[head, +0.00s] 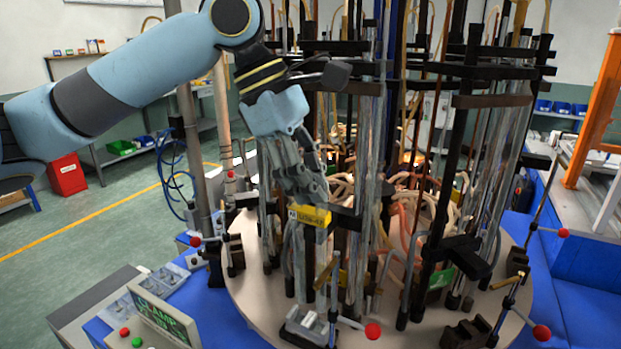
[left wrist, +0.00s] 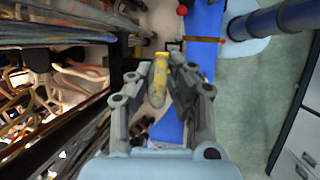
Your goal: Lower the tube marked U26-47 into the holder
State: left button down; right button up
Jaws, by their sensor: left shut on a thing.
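My left gripper (head: 312,190) reaches down from the upper left and is shut on a tube with a yellow label (head: 308,215). The label carries dark lettering too small to read with certainty. In the left wrist view the yellowish tube (left wrist: 157,82) sits between the two fingers of the left gripper (left wrist: 160,88). A pale holder (head: 307,324) stands at the front edge of the round table, below the label. I cannot tell whether the tube's lower end touches it. My right gripper is not in view.
The round table (head: 255,293) carries a crowded ring of black posts, clear tubes and pale hoses close to my gripper. Levers with red knobs (head: 373,331) stick out around its edge. A panel with a green display (head: 160,318) stands at the lower left.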

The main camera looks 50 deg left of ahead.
aim_at(315, 212)
pick_arm(q)
jog(key=shift+f, duration=1.75)
dwell(1.1)
jog(key=c, duration=1.2)
grip_release()
jog(key=shift+o, duration=0.2)
jog(key=shift+r, duration=2.3)
jog(key=v, duration=0.7)
jog(key=shift+r, duration=0.2)
